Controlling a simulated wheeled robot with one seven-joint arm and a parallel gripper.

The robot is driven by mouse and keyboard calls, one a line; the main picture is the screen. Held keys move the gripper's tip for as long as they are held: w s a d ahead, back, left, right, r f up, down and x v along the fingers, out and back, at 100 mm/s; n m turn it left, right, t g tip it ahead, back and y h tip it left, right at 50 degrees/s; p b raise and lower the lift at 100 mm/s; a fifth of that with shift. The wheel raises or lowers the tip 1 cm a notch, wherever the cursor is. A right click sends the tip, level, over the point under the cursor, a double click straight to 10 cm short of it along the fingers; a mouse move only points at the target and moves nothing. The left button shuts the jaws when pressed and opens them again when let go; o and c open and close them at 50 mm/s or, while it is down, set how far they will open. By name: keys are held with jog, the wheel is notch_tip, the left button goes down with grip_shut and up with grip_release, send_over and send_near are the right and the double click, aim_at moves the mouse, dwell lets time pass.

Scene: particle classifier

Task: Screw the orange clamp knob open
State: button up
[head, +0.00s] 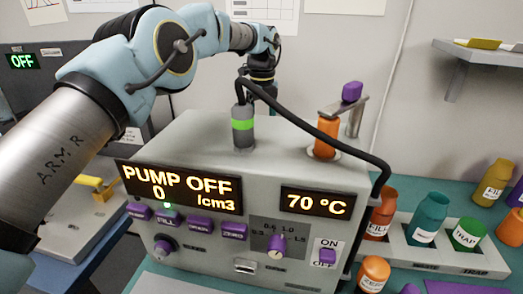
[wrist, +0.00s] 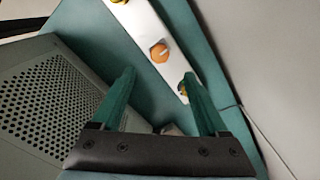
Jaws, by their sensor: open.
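My gripper (wrist: 158,76) is open and empty, with two green fingers spread apart in the wrist view. A small round orange piece with a pale mark (wrist: 159,53) sits on a long white strip (wrist: 148,27). It shows between and beyond the fingertips, apart from them. It looks like the orange clamp knob, but I cannot be sure. In the head view my arm reaches over behind the grey machine (head: 190,140), and the fingers are hidden there. No clamp knob is clearly visible in the head view.
A perforated grey panel (wrist: 45,105) stands close on the left in the wrist view, and a wall (wrist: 275,50) on the right. A black hose (head: 330,145) arches over the machine. An orange container (head: 327,138) stands on top. A rack with containers (head: 440,258) is at right.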

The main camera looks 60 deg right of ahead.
notch_tip(320, 180, down, 9)
jog(key=shift+f+p, duration=0.2)
jog(key=shift+p, duration=1)
grip_shut()
